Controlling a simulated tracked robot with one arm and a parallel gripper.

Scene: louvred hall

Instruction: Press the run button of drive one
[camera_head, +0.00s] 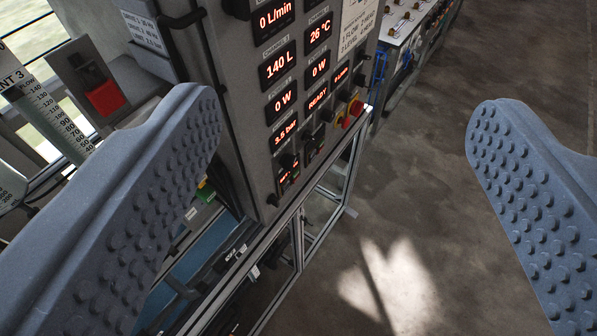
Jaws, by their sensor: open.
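My gripper (345,112) is open and empty, with one studded grey-blue finger at the left and one at the right. The grey control panel (248,105) stands tilted in the picture beyond the fingers, nearer the left one. It has several dark displays with red-white text, such as "140 L", "26 °C" and "READY". Along its lower edge sit small dark knobs, a red button on a yellow base (354,109) and small black switch blocks (288,165). I cannot tell which part is the run button of drive one. The left finger hides what lies behind it.
A red block (104,97) on a grey housing and a graduated cylinder (55,125) stand at the left. A metal frame with clear panels (322,205) is below the panel. A bench with blue cables (405,25) is at the top. Open concrete floor (440,180) lies at the right.

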